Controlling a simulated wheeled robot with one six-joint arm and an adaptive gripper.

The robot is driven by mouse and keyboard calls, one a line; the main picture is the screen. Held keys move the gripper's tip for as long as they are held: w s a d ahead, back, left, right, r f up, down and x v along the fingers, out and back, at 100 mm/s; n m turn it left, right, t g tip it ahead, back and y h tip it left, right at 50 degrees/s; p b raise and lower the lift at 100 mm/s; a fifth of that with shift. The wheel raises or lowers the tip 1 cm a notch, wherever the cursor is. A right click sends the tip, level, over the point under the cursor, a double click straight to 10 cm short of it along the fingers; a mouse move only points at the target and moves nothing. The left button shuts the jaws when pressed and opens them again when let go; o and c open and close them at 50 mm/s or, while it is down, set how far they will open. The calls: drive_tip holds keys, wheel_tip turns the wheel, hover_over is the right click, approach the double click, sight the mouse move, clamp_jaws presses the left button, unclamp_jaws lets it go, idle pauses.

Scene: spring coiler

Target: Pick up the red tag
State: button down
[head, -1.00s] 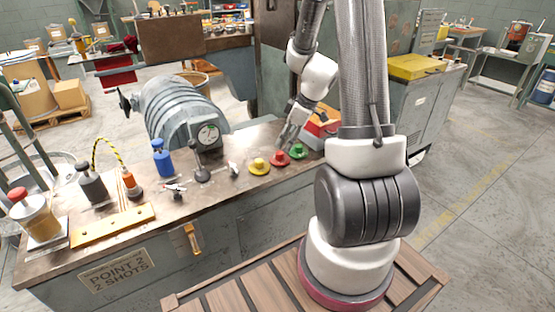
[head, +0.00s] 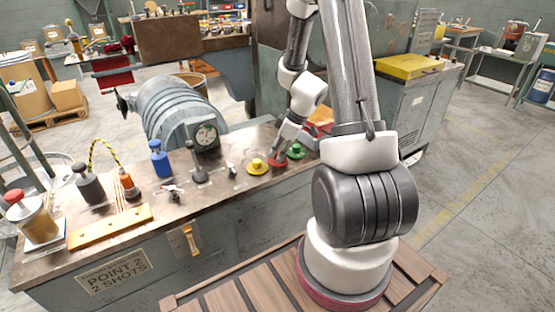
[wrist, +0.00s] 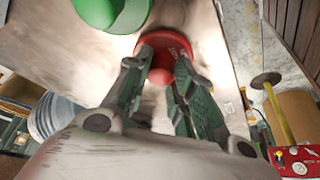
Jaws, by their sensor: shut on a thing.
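The red tag (head: 277,163) is a round red disc with a knob, on the bench top between a yellow tag (head: 257,167) and a green tag (head: 296,152). In the wrist view the red tag (wrist: 166,44) lies at the top centre, its knob between my fingertips. My gripper (wrist: 160,80) is shut on the red tag's knob. In the head view my gripper (head: 283,148) reaches down to the red tag and partly covers it. I cannot tell whether the disc still touches the bench. The green tag (wrist: 118,12) is close beside it in the wrist view.
A grey ribbed machine (head: 175,108) stands behind. A yellow-topped cabinet (head: 408,66) stands right of my arm.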

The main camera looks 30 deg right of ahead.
wheel_tip(320, 180, up, 23)
idle(1.2)
